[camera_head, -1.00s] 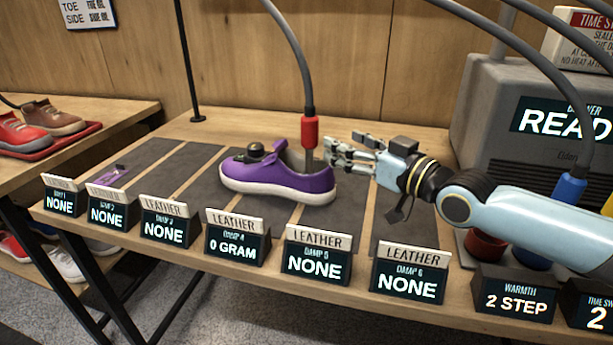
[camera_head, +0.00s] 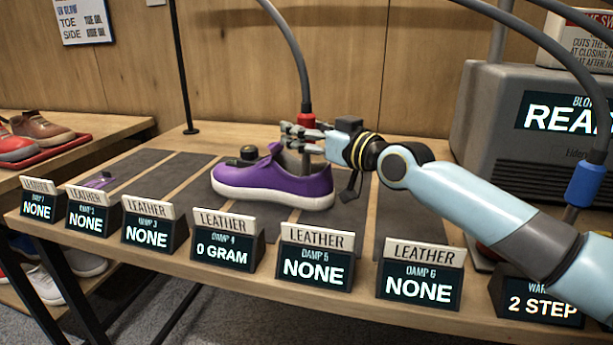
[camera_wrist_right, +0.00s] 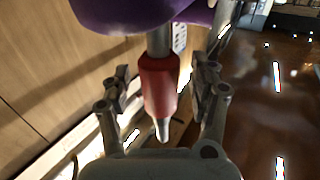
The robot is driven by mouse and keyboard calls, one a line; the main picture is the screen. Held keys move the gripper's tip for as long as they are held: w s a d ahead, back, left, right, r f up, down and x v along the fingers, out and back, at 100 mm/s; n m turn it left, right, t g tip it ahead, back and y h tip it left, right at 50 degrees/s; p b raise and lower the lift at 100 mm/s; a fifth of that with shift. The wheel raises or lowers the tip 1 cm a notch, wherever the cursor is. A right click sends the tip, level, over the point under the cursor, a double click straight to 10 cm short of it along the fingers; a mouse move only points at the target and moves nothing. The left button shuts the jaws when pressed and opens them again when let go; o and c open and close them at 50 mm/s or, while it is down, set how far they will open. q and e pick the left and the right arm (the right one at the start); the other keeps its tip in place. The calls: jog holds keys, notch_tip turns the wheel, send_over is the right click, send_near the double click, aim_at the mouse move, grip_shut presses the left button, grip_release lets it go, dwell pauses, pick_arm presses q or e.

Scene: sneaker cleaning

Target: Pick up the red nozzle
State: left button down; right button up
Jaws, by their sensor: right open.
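The red nozzle (camera_head: 306,121) hangs on a grey hose at the heel end of a purple shoe (camera_head: 272,185). The hose comes down from above. My right gripper (camera_head: 298,138) reaches in from the right at the nozzle, with its fingers around it. In the right wrist view, the red nozzle (camera_wrist_right: 160,84) stands between the two open fingers (camera_wrist_right: 161,88), with a gap on each side. The lower part of the nozzle is partly hidden by the fingers in the head view. My left gripper is not in view.
Grey mats (camera_head: 180,175) lie on the wooden table, with several small label displays (camera_head: 316,262) along its front edge. A grey blower (camera_head: 490,115) stands at the right, with a blue nozzle (camera_head: 586,183) before it. A red tray (camera_head: 50,147) with shoes is at the left.

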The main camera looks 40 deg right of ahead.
grip_shut()
dwell(1.0)
